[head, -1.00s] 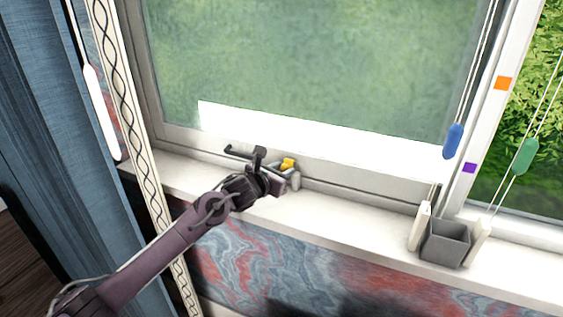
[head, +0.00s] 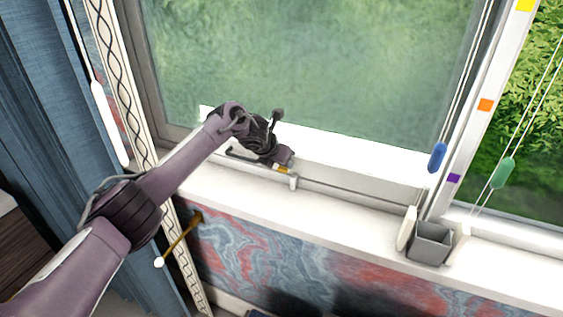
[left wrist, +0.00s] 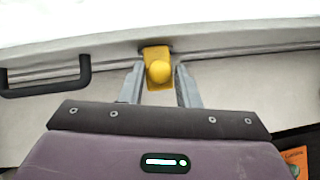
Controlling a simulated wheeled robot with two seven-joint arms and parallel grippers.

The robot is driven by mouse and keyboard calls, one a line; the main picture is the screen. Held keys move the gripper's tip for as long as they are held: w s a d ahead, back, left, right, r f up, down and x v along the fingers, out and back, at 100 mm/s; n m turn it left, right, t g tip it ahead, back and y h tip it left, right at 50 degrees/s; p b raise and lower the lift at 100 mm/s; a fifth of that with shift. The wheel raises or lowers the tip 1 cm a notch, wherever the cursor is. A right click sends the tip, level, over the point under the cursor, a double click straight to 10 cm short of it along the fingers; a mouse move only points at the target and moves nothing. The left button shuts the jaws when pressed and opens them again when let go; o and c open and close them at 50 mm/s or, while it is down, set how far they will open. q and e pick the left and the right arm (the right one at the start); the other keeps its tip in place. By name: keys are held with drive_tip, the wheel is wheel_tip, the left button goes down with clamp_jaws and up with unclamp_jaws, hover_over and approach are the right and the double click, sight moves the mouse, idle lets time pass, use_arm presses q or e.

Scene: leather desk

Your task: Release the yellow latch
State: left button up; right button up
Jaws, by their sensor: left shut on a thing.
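The yellow latch (head: 282,169) is on the lower window frame, just above the sill, and mostly hidden by my left gripper in the head view. The left wrist view shows its yellow plate and round knob (left wrist: 159,72) between the two grey fingers. My left gripper (left wrist: 160,84) is shut on the latch, one finger on each side of it. In the head view, my left gripper (head: 287,176) reaches down to the frame from above. My right gripper is in neither view.
A dark bar handle (left wrist: 45,85) is on the frame left of the latch. A grey box (head: 429,243) stands on the white sill (head: 340,215) at the right, near a blue cord pull (head: 437,157) and a green one (head: 502,172). Curtains hang at the left.

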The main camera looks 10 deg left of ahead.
use_arm(q)
drive_tip(key=shift+w+a+r, duration=0.1)
idle(0.5)
drive_tip(key=o, duration=0.8)
drive_tip(key=shift+c, duration=0.2)
drive_tip(key=b+v, duration=0.1)
drive_tip(key=v, duration=0.6)
drive_tip(key=shift+r+b, duration=0.35)
drive_tip(key=shift+b, duration=0.05)
drive_tip(key=shift+f, duration=0.1)
